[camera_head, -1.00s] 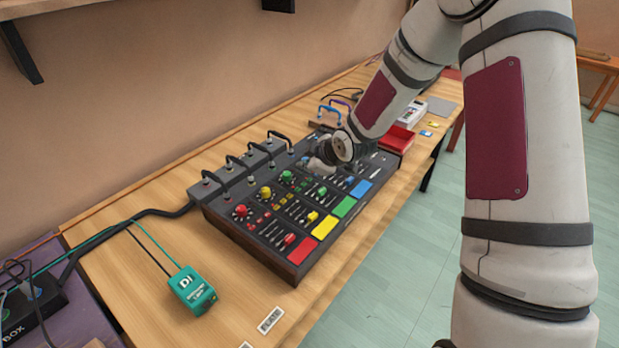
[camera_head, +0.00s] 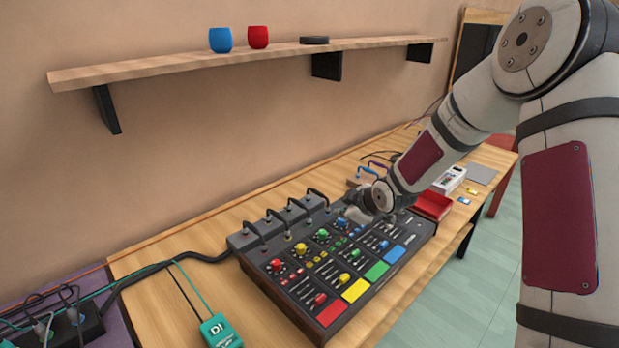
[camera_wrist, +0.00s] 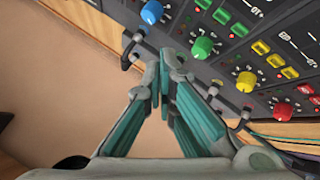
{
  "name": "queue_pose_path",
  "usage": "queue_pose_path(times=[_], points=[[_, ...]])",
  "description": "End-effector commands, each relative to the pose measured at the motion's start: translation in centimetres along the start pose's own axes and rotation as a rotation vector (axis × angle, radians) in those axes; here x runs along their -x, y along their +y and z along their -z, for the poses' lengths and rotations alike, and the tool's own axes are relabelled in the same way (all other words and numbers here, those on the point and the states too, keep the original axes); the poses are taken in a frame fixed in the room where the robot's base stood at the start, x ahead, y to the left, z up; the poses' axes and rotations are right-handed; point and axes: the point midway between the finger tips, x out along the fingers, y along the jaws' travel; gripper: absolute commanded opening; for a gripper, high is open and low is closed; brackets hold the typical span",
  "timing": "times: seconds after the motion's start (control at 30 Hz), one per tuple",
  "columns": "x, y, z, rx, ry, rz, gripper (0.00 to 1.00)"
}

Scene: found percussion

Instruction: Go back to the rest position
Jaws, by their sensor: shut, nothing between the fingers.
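My gripper (camera_head: 352,212) is over the back part of the dark mixing console (camera_head: 288,305) in the head view, partly hidden by my own wrist. In the wrist view my gripper (camera_wrist: 163,62) has its fingertips together with nothing between them. The console fills the right of that view, with a blue knob (camera_wrist: 151,12), a green knob (camera_wrist: 203,47), a yellow knob (camera_wrist: 246,81) and a red knob (camera_wrist: 283,111). The fingers show beside a dark handle (camera_wrist: 130,50) along the console's back. I cannot tell the exact height of the fingertips above it.
A wall shelf (camera_head: 160,69) holds a blue cup (camera_head: 220,40), a red cup (camera_head: 257,37) and a black disc (camera_head: 314,40). A red tray (camera_head: 432,206) stands beyond the console. A teal DI box (camera_head: 219,331) sits at the front left. Bare table (camera_head: 190,240) lies left of the console.

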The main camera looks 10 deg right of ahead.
Motion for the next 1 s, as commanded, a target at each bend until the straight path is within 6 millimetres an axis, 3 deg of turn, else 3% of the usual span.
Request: queue_pose_path(times=[0.17, 0.37, 0.57, 0.77, 1.0], points=[[3.1, 0.7, 0.6, -0.027, -0.06, -0.005, 0.0], [10.6, 1.1, 1.2, -0.13, -0.196, -0.023, 0.0], [18.8, 0.0, 1.5, -0.282, -0.309, -0.057, 0.0], [26.7, -2.6, 1.4, -0.465, -0.387, -0.088, 0.0], [35.1, -7.8, 0.8, -0.709, -0.433, -0.096, 0.0]])
